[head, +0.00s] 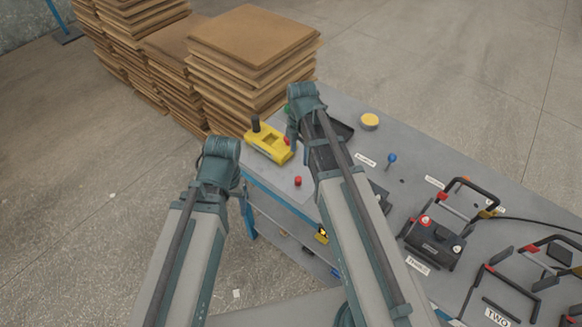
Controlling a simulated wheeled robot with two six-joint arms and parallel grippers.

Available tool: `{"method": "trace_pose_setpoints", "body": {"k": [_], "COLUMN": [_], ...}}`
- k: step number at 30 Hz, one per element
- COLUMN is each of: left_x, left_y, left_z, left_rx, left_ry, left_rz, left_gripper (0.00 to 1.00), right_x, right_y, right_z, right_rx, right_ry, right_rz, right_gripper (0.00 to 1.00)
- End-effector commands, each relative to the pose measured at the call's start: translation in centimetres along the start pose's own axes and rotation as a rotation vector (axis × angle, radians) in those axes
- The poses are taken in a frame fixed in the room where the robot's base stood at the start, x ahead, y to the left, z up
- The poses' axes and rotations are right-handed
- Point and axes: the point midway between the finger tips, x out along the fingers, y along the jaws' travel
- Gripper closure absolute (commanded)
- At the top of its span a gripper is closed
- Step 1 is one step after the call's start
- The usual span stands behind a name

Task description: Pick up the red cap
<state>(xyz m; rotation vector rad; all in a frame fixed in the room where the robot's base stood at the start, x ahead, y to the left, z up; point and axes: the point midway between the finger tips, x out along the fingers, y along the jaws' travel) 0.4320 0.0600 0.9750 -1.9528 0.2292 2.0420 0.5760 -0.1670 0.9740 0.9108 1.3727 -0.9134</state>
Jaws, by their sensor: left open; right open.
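A small red cap (298,181) stands on the grey worktop near its left edge. My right gripper (296,116) is above the table's far left part, beyond the cap and near a yellow device (267,144). My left gripper (218,163) is left of the table edge, over the floor side, apart from the cap. Both grippers are open, with their fingers mostly hidden behind the wrists. Another red part (286,141) shows at the right end of the yellow device. I see nothing held in either gripper.
The worktop (415,170) also carries a yellow round lid (370,121), a blue knob (391,159) and a black battery (434,244) with red and white terminals. Stacked brown boards (250,40) stand behind the table. My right forearm covers part of the worktop.

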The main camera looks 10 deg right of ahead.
Motion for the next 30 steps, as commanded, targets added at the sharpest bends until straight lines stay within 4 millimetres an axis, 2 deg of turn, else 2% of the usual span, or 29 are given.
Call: {"method": "trace_pose_setpoints", "body": {"k": [8, 24, 30], "left_x": [0.7, 7.7, 8.7], "left_y": [0.1, 0.7, 0.8], "left_z": [0.0, -0.5, -0.5], "left_rx": [0.000, 0.000, 0.000], "left_ry": [0.000, 0.000, 0.000], "left_rz": [0.000, 0.000, 0.000], "left_gripper": [0.25, 0.25, 0.25], "right_x": [0.7, 7.8, 8.8], "right_y": [0.0, 0.0, 0.0], "right_z": [0.0, 0.0, 0.0], "right_rx": [-0.005, -0.004, -0.004], "right_ry": [0.000, 0.000, 0.000], "right_rz": [0.000, 0.000, 0.000], "right_gripper": [0.31, 0.31, 0.31]}}
